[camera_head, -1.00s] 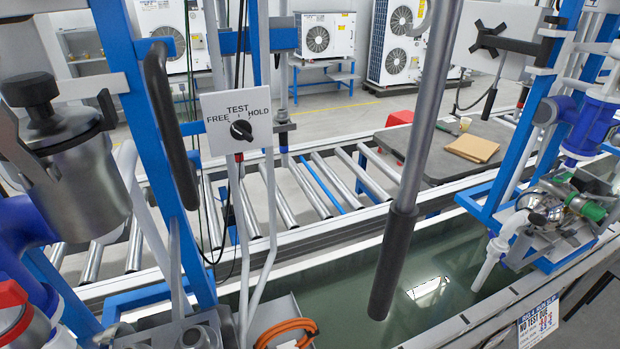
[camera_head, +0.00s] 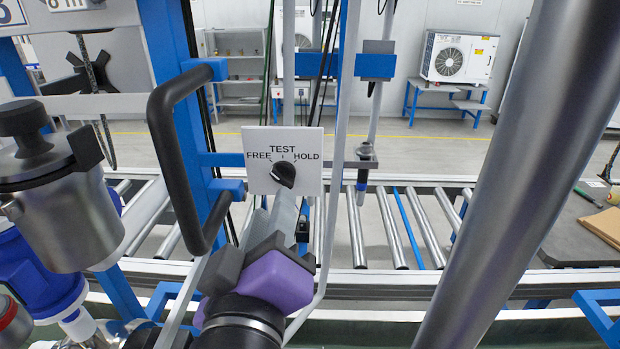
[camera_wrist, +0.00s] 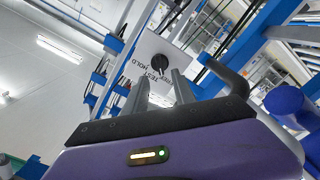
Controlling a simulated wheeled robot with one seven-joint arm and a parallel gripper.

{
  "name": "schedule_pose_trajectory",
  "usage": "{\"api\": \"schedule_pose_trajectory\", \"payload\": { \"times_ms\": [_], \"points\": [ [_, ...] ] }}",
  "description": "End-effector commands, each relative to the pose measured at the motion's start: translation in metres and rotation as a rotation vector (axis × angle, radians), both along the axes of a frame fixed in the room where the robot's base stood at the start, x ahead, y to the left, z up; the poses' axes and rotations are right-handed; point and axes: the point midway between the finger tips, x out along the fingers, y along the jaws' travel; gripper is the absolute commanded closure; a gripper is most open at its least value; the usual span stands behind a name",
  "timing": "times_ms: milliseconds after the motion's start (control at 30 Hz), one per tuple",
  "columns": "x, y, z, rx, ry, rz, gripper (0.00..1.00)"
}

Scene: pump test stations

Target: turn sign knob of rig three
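The sign (camera_head: 258,177) is a white plate marked FREE, TEST and HOLD, with a round black knob (camera_head: 284,174) in its lower middle. A small pale mark shows on the knob's lower right edge. My gripper (camera_head: 283,205), with a purple body, is just below and in front of the sign, its grey fingers pointing up toward the knob. In the wrist view, the knob (camera_wrist: 158,63) lies beyond the fingertips, roughly in line with the gap. My gripper (camera_wrist: 159,77) is open and empty there, apart from the knob.
A black bent handle (camera_head: 170,155) on the blue frame stands close left of my gripper. A metal canister (camera_head: 60,205) is farther left. A thin grey pipe (camera_head: 340,130) runs just right of the sign. A roller conveyor (camera_head: 390,230) lies behind.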

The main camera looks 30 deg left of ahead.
Motion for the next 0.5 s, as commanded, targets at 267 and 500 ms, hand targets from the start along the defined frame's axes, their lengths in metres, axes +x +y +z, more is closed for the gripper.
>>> {"api": "schedule_pose_trajectory", "payload": {
  "times_ms": [267, 500],
  "points": [
    [0.035, 0.02, 0.002, -0.001, 0.001, -0.001, 0.68],
    [0.058, 0.035, 0.001, 0.001, 0.001, 0.0, 0.68]
  ]
}}
